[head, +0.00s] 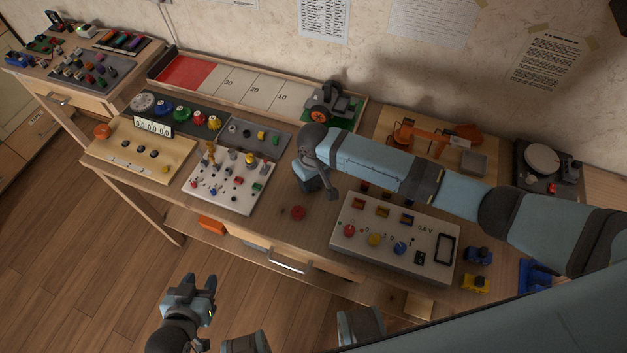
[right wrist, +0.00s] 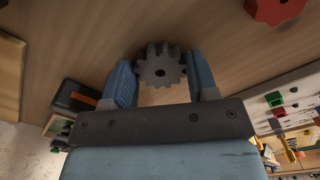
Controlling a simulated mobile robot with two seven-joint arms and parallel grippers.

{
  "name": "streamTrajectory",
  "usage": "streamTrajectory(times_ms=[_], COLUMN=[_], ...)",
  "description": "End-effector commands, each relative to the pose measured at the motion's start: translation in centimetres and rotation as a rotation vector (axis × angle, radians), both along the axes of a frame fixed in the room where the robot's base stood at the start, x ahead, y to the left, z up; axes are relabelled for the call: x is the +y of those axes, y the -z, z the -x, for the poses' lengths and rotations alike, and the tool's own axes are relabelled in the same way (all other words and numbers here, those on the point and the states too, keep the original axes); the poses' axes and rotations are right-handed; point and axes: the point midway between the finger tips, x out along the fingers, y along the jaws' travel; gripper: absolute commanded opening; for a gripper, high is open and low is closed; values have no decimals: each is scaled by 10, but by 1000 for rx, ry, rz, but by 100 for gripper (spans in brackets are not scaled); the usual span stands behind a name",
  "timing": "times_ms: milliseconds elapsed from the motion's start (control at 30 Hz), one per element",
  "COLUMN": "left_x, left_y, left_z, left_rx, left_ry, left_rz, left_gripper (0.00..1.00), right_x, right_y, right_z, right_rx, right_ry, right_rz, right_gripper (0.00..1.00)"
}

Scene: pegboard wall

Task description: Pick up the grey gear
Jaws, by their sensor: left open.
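The grey gear (right wrist: 161,72) is toothed with a dark centre hole. In the right wrist view it lies between the two fingers of my right gripper (right wrist: 162,76), with hardly any gap on either side. I cannot tell whether the fingers press on it, or whether it touches the tabletop. In the head view my right gripper (head: 318,188) points down at the workbench, and the gear is hidden there. My left gripper (head: 190,292) is open and empty, over the floor in front of the bench.
A red gear (head: 298,212) lies on the bench in front of my right gripper. A white board with knobs (head: 228,197) stands to the left, and a grey control panel (head: 395,260) to the right. A tractor model (head: 335,105) stands behind. The bench drawer (head: 290,268) sits below.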

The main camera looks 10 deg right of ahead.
Motion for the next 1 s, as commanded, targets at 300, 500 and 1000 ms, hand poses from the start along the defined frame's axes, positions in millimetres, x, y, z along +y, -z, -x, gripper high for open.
streamTrajectory(times_ms=[300,500,1000], left_x=[0,0,0], left_y=[-1,-2,-7], left_z=[0,-1,0], left_rx=[-2,-3,-2], left_ry=[0,0,0], left_rz=[1,1,1], left_gripper=[43,43,43], right_x=[0,0,0], right_y=[0,-2,-86], right_z=[0,0,-1], right_rx=[0,-1,-3], right_ry=[0,0,-1], right_rz=[0,0,-3], right_gripper=[28,28,28])
